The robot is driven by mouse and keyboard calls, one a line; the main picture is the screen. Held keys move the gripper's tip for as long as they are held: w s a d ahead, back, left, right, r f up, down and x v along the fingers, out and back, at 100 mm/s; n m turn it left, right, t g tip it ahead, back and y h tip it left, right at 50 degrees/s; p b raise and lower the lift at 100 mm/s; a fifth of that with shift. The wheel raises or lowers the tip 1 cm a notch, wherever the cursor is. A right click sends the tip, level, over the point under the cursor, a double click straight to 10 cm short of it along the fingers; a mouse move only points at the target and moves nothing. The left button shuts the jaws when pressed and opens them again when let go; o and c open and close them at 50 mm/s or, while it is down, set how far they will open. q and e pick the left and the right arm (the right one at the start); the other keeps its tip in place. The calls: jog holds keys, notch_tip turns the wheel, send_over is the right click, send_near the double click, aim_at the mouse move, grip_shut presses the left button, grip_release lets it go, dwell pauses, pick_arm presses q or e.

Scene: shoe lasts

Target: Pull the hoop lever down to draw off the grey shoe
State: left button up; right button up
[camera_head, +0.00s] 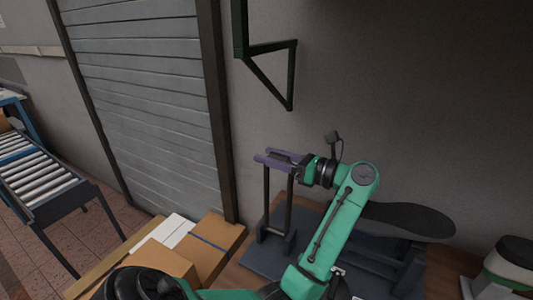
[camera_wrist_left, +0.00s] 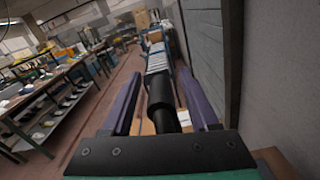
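The hoop lever (camera_head: 266,205) stands upright on a dark base plate, as two dark posts near the middle of the head view. My left gripper (camera_head: 268,159), with purple fingers, is at the top of the hoop. In the left wrist view a dark round bar (camera_wrist_left: 160,95) lies between the two spread fingers, with gaps on both sides. The fingers are open and do not close on it. A dark grey shoe (camera_head: 410,218) shows sole up, right of my left arm, which covers part of the stand. My right gripper is not in view.
Cardboard boxes (camera_head: 208,247) lie left of the stand. A roller conveyor (camera_head: 40,178) stands farther left. A dark bracket (camera_head: 270,48) is above the gripper against the grey wall (camera_head: 420,100). The air above the shoe looks free.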

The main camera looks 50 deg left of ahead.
pick_arm(q)
grip_shut()
dwell(0.4)
dwell(0.9)
